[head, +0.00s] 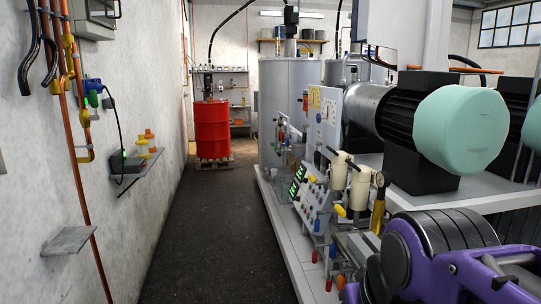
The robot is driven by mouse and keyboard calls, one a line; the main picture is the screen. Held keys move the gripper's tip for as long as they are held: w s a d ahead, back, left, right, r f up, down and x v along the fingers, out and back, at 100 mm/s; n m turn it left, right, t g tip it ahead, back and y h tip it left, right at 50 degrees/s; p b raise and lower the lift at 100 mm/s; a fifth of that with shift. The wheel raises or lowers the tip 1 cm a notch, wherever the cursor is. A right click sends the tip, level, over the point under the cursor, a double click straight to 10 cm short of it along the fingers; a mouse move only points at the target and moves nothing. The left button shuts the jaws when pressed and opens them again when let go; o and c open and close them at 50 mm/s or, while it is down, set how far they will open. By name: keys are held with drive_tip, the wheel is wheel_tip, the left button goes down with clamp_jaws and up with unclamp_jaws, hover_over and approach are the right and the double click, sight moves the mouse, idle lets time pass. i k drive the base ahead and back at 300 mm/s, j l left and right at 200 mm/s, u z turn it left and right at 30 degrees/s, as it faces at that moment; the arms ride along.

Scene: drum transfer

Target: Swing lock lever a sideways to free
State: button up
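I cannot pick out lock lever a with certainty. A yellow-handled part (378,217) stands upright on the machine at the right, and a small yellow knob (340,210) sits to its left. Either is too small to read as a lever. A red drum (212,130) stands upright on a wooden pallet (214,162) at the far end of the aisle. A dark fitting with a hose is on or just behind its top. My gripper is not in view.
The dark aisle floor (200,235) is clear. A white platform edge (282,240) bounds it on the right, below a control panel (312,200). A grey wall shelf (70,241) and pipes jut from the left wall. A large teal-capped motor (462,130) stands at right.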

sight(316, 153)
drive_tip(key=i+j, duration=0.15)
drive_tip(key=i+j+z, duration=0.1)
drive_tip(key=j, duration=0.25)
drive_tip(key=i+j, duration=0.15)
drive_tip(key=j, duration=0.15)
drive_tip(key=i+j+z, duration=0.2)
drive_tip(key=i+j, duration=0.5)
drive_tip(key=i+j+z, duration=0.1)
drive_tip(key=i+j, duration=0.15)
drive_tip(key=i, duration=0.2)
drive_tip(key=i+j, duration=0.25)
drive_tip(key=i, duration=0.25)
drive_tip(key=z, duration=0.05)
